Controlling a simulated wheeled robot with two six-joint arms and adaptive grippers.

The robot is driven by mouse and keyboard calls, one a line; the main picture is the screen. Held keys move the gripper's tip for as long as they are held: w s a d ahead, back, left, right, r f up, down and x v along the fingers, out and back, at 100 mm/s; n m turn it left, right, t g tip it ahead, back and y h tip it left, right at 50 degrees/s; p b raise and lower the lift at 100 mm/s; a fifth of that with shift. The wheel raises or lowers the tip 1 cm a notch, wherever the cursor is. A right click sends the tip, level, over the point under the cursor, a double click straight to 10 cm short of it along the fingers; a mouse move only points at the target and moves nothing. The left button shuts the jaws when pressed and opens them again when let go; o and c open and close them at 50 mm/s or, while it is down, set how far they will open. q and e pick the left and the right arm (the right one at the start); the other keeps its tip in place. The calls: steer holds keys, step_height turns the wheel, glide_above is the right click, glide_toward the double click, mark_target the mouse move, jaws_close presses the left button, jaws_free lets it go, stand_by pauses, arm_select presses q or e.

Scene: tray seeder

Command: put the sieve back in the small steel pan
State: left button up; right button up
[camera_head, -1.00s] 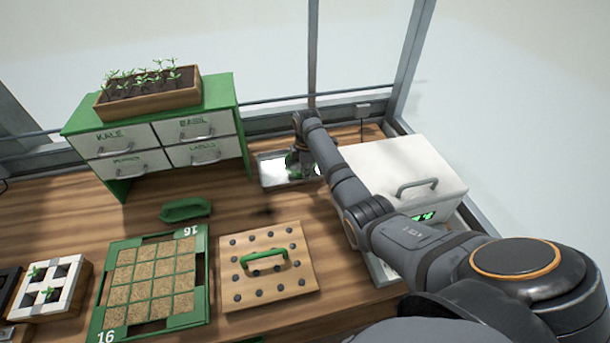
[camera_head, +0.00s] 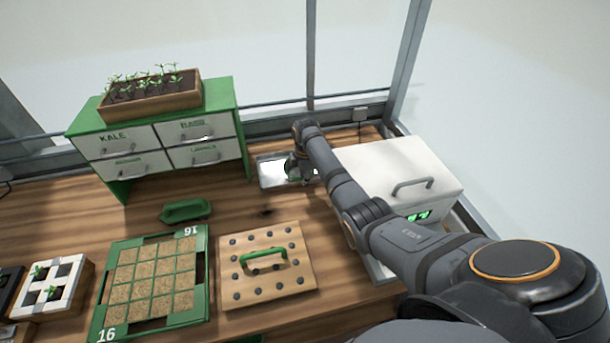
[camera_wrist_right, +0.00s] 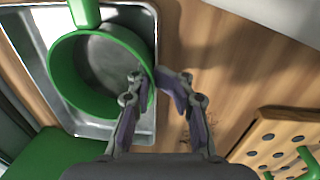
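The sieve (camera_wrist_right: 62,75) has a round green rim, a grey mesh bottom and a green handle pointing to the top of the right wrist view. It lies inside the small steel pan (camera_wrist_right: 25,40), its right side close to the pan wall. In the head view the pan (camera_head: 267,173) is at the back of the bench, with the sieve mostly hidden by my arm. My right gripper (camera_wrist_right: 162,88) is open, its fingertips apart at the sieve's right rim, one over the sieve's inner side and one outside. Whether they touch it is unclear. My left gripper is not in view.
A white machine (camera_head: 400,165) stands close to the right of my right arm. A drawer cabinet (camera_head: 160,145) stands left of the pan. A dibber board (camera_head: 265,290), a green seed tray (camera_head: 205,260) and a green tool (camera_head: 186,210) lie in front.

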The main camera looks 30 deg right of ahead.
steer(key=shift+o, duration=1.1)
steer(key=shift+s+a+f, duration=0.1)
steer(key=shift+a+f, duration=0.1)
steer(key=shift+f, duration=0.6)
steer(key=shift+w+d+f, duration=0.1)
steer(key=shift+w+f, duration=0.1)
steer(key=shift+w, duration=0.1)
steer(key=shift+d+r, duration=0.1)
steer(key=shift+r, duration=0.15)
steer(key=shift+r, duration=0.15)
step_height(320, 180, up, 13)
steer(key=shift+s+b, duration=0.25)
steer(key=shift+b, duration=0.05)
